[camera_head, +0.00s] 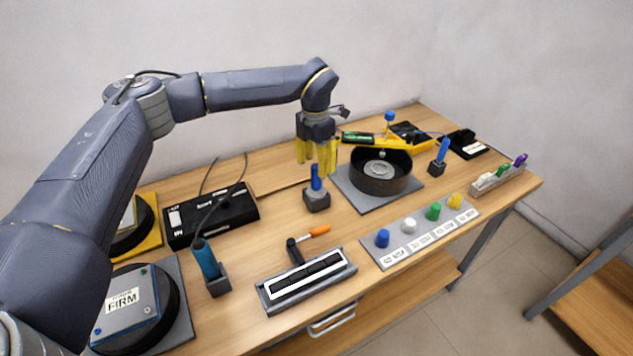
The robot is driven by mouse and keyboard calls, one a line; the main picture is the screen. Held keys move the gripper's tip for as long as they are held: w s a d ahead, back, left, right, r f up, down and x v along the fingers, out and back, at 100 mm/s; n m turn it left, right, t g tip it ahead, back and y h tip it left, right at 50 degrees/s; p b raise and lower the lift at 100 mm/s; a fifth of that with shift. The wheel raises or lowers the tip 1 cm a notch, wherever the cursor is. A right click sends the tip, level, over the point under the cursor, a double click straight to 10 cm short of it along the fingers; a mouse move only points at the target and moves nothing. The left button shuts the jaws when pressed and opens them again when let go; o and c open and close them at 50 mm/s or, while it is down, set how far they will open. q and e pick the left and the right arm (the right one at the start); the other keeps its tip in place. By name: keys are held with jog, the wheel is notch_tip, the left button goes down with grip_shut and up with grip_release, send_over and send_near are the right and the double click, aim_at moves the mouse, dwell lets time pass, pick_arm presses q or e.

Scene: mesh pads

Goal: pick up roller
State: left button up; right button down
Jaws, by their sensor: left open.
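What looks like the roller, a black cylinder (295,252) with an orange handle (319,231), lies on the wooden table behind a grey tray with a white-framed black strip (308,275). My left gripper (316,170) has yellow fingers pointing down. It is open and appears empty, above the table and behind the roller, close over a blue-handled tool (316,178) standing in a dark block (317,201). My right gripper is not in view.
A round black pan (381,185) sits on a grey mat to the right. A row of coloured knobs (410,240) lies along the front. A blue tool in a holder (207,260), a black box (185,218) and a pad labelled FIRM (125,302) stand left.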

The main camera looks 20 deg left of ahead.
aim_at(316, 178)
pick_arm(q)
jog(key=shift+d+f, duration=0.15)
jog(key=shift+f, duration=2.55)
jog(key=shift+o, duration=0.3)
grip_shut()
